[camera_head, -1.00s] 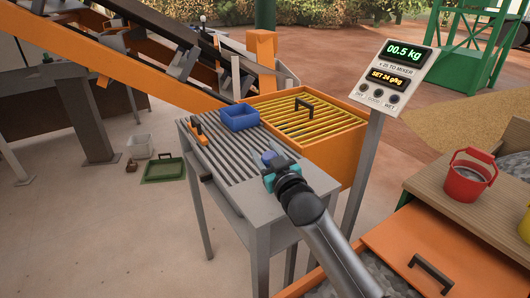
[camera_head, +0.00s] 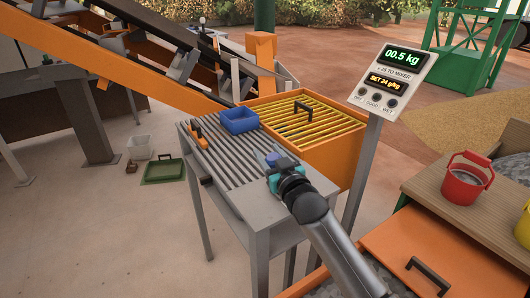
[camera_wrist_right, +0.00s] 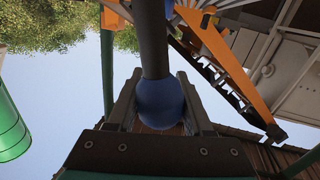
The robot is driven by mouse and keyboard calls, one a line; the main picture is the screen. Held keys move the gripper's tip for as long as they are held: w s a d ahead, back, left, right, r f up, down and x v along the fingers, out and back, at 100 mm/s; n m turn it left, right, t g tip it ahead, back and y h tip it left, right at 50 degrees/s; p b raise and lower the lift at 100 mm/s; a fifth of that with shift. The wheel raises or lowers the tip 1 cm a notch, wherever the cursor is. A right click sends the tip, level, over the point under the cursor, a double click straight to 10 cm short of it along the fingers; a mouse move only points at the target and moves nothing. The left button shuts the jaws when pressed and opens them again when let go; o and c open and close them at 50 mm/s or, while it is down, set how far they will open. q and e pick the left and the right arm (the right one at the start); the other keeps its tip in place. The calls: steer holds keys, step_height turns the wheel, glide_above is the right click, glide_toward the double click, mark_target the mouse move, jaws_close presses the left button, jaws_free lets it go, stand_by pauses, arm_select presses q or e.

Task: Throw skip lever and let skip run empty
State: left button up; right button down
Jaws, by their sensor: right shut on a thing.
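My right gripper (camera_head: 274,168) is over the near right part of the grey slatted table (camera_head: 222,170) in the head view. It is shut on the round blue knob (camera_head: 271,159) of a lever. The right wrist view shows the blue knob (camera_wrist_right: 159,103) between the two dark fingers, with a dark lever rod (camera_wrist_right: 153,40) running from it. The lever's base is hidden in the head view. I cannot tell which thing is the skip. My left gripper is not in view.
A blue tray (camera_head: 239,120) and an orange-handled tool (camera_head: 199,138) lie on the slatted table. An orange box with a yellow grate (camera_head: 318,124) adjoins it. The display post (camera_head: 359,180) stands right of my arm. A red bucket (camera_head: 464,182) stands on the wooden bench.

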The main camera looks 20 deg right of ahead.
steer(key=w+d+f+m+g+p, duration=0.1)
steer(key=d+m+p, duration=0.1)
steer(key=d+m, duration=0.3)
steer(key=shift+d+m+y+p, duration=0.4)
steer(key=shift+d, duration=1.85)
steer(key=shift+f, duration=0.1)
steer(key=shift+c, duration=1.6)
jaws_free()
steer(key=shift+w, duration=0.1)
steer(key=s+r+p, duration=0.2)
steer(key=s, duration=1.3)
steer(key=shift+a, duration=0.15)
